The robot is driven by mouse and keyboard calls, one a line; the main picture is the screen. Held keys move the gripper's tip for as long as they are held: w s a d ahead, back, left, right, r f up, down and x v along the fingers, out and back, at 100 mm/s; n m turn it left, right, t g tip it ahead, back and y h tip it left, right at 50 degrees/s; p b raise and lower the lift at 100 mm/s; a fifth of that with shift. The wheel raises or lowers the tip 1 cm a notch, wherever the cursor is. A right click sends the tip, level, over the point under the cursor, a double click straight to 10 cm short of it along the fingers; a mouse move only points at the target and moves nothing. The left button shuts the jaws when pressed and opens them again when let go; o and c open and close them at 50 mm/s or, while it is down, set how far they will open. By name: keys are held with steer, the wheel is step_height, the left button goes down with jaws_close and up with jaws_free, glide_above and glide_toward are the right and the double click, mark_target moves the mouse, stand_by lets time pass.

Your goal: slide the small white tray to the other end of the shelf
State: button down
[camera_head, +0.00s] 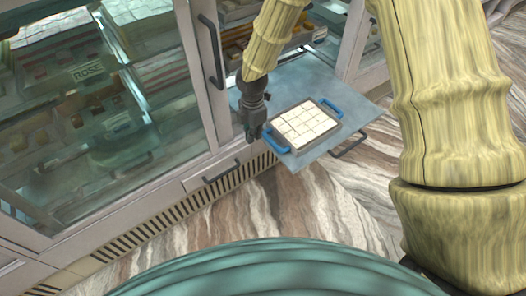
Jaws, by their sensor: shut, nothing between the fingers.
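A small tray (323,138) with a grey-brown rim, blue handles at two ends and pale white square pieces in it lies flat on a blue-grey shelf (345,86). The shelf sticks out of the open cabinet. The tray sits towards the shelf's near side. My gripper (257,135) points down just left of the tray, close to its left blue handle (273,142). It is shut and empty. I cannot tell whether it touches the handle or the shelf edge.
A glass-fronted cabinet (88,75) with sweets inside stands at left. Its framed door edge with a dark handle (211,50) is close to my gripper. More trays (236,45) show inside the opening. A dark bar handle (348,146) is at the shelf's front edge. Striped floor (300,205) lies below.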

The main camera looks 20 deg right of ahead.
mark_target(303, 124)
steer(key=w+d+f+b, duration=0.1)
steer(key=d+f+b, duration=0.2)
steer(key=f, duration=0.6)
steer(key=shift+w+d+f, duration=0.35)
steer(key=shift+d, duration=0.05)
steer(key=w+d+p, duration=0.2)
steer(key=d+p, duration=0.1)
steer(key=d, duration=0.3)
steer(key=w+d+p, duration=0.2)
steer(key=d, duration=0.4)
steer(key=w+d+p, duration=0.2)
steer(key=d+p, duration=0.1)
steer(key=d, duration=0.3)
steer(key=shift+w+d+p, duration=0.15)
steer(key=shift+w+p, duration=0.15)
steer(key=shift+p, duration=0.05)
